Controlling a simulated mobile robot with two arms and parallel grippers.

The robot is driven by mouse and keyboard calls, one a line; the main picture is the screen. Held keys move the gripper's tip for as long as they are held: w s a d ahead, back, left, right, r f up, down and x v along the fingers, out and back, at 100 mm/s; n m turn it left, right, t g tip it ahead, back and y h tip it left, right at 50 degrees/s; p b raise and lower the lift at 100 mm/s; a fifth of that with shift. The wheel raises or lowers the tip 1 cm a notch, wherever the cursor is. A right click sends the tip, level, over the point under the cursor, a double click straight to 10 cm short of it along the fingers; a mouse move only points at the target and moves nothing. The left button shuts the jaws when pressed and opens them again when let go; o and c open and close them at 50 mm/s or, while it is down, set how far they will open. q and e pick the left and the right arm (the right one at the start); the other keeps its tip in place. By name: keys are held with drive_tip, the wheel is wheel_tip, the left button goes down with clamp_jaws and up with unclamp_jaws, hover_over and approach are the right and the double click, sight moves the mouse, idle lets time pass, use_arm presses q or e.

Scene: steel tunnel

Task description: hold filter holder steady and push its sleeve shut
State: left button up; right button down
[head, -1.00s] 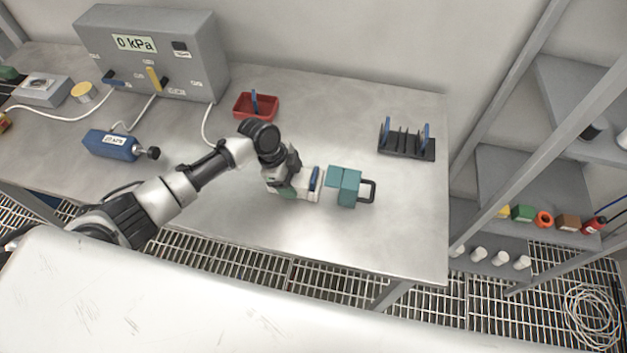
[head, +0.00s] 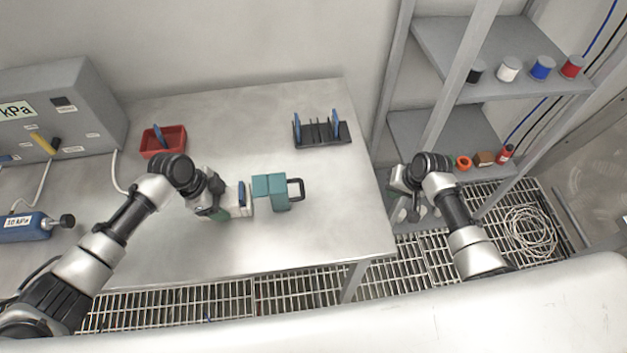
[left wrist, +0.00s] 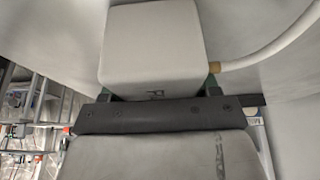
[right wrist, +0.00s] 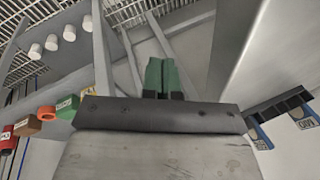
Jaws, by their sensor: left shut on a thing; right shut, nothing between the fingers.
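The filter holder has a pale body (head: 236,210) with an upright blue filter (head: 241,194) exposed in it. Its teal sleeve (head: 276,193) with a black loop handle (head: 300,188) sits to the right of the filter, leaving the filter uncovered. My left gripper (head: 220,208) is shut on the left end of the body; in the left wrist view the pale block (left wrist: 152,45) fills the space between its fingers. My right gripper (head: 404,207) is shut and empty beyond the table's right edge, away from the handle. Its green fingertips (right wrist: 163,78) are together in the right wrist view.
A red tray (head: 163,151) with a blue piece and a black rack (head: 319,143) with blue filters stand behind. A grey gauge console (head: 60,105) and a blue cylinder (head: 22,228) are at left. Shelving (head: 440,135) rises right of the table. The table front is clear.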

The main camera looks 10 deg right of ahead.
sight(281, 192)
drive_tip(key=a+r+n+g+y, duration=0.2)
drive_tip(key=a+r, duration=0.4)
drive_tip(key=r, duration=0.3)
drive_tip(key=a+r+n+g+y, duration=0.1)
drive_tip(key=a+r+n+y, duration=0.15)
drive_tip(key=a+r, duration=0.5)
drive_tip(key=x, duration=0.6)
drive_tip(key=shift+s+a+f, duration=0.15)
drive_tip(key=shift+s+a, duration=0.05)
drive_tip(key=shift+a, duration=0.05)
drive_tip(key=a, duration=0.1)
drive_tip(key=a+f, duration=0.1)
drive_tip(key=a, duration=0.1)
drive_tip(key=shift+a+f, duration=0.25)
drive_tip(key=shift+a, duration=0.4)
drive_tip(key=a, duration=0.5)
drive_tip(key=shift+a, duration=0.3)
use_arm(q)
drive_tip(key=shift+s, duration=0.1)
